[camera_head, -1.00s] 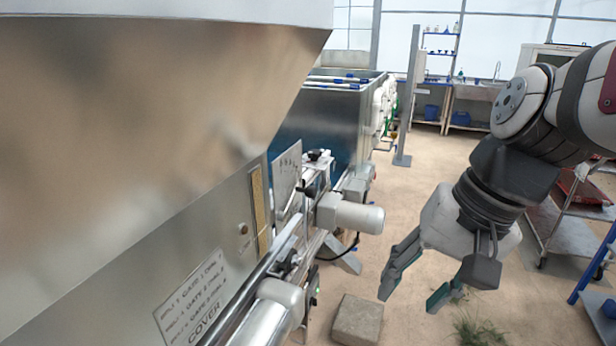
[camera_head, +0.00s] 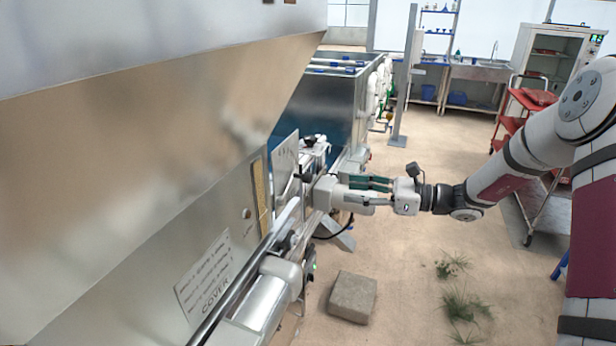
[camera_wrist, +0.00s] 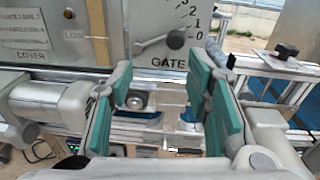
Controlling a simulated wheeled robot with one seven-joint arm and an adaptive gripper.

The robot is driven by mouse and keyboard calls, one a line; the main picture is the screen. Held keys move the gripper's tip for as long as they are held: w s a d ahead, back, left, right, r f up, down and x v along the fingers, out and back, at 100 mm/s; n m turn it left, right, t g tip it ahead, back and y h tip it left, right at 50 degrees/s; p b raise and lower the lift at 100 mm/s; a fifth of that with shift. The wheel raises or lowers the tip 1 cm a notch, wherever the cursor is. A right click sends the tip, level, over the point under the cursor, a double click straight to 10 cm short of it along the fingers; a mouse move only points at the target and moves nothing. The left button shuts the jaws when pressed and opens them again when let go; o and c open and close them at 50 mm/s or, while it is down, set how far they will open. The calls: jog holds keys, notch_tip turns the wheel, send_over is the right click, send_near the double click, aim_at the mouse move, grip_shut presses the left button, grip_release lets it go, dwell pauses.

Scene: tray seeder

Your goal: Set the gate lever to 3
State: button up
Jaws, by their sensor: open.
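The gate dial plate (camera_wrist: 165,20) is at the top of the wrist view, with GATE printed under a scale of numbers. The gate lever (camera_wrist: 157,43) runs from a pivot at left to a dark round knob at right and points at about 0. The 3 is at the top edge of the picture. In the head view my gripper (camera_head: 354,190) is beside the seeder, right of the plate.
The large metal hopper (camera_head: 150,150) fills the left of the head view. A rail and white motor housings (camera_head: 268,290) run along it under a COVER label (camera_head: 207,276). A grey block (camera_head: 353,297) lies on the floor.

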aim_at(308, 179)
jog(key=shift+m+t, duration=0.6)
jog(key=x, duration=0.4)
jog(key=w+p+x, duration=0.1)
jog(key=x, duration=0.3)
jog(key=p+x, duration=0.1)
jog(key=x, duration=0.4)
jog(key=shift+w+d+f, duration=0.2)
jog(key=shift+w+f, duration=0.05)
jog(key=shift+w, duration=0.05)
grip_shut()
